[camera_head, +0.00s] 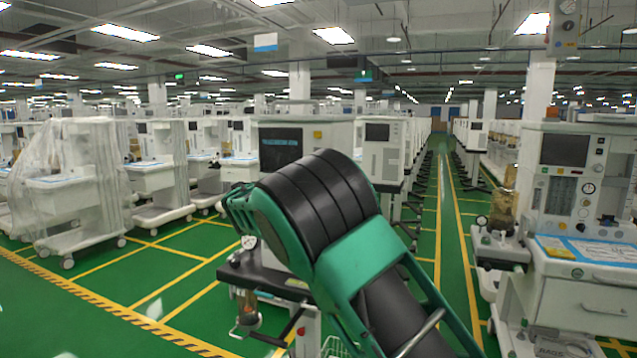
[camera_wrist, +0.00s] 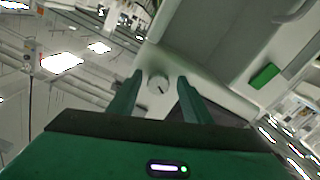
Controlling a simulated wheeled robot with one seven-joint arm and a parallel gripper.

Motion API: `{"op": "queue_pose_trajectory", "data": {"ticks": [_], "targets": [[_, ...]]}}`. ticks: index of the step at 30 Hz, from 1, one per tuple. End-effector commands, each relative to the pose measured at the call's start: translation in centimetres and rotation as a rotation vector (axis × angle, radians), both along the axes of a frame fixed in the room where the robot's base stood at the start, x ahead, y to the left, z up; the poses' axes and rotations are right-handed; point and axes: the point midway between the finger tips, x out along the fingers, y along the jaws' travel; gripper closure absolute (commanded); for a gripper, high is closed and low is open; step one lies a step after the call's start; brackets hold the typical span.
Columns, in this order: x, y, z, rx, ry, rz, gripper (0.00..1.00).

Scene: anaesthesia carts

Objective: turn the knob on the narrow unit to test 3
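In the wrist view a small round pale knob (camera_wrist: 158,84) with a short dark pointer mark sits on the edge of a whitish housing (camera_wrist: 200,50). My gripper (camera_wrist: 160,77) is open, with one green finger on each side of the knob in the picture. A little room shows between each finger and the knob. I cannot tell how deep the fingertips reach. No test markings are readable. In the head view a white unit (camera_head: 338,130) with a dark screen (camera_head: 281,150) stands behind my arm. My arm covers much of it, and neither the knob nor the fingertips can be made out there.
A green patch (camera_wrist: 263,76) is on the housing in the wrist view. Another white machine (camera_head: 565,200) stands at the right in the head view. Plastic-wrapped carts (camera_head: 75,190) stand at the left. An open green floor aisle (camera_head: 445,220) with yellow lines runs back.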

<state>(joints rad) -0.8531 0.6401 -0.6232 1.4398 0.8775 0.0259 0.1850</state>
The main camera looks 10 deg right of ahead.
Motion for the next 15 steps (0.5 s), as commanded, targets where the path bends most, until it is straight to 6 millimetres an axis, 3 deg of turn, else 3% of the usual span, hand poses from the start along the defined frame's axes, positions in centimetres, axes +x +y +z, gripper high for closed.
{"op": "queue_pose_trajectory", "data": {"ticks": [8,15], "targets": [[-0.5,0.4,0.2,0.0,-0.002,0.001,0.55],[-3.7,2.8,0.1,0.001,0.0,0.003,0.55]]}}
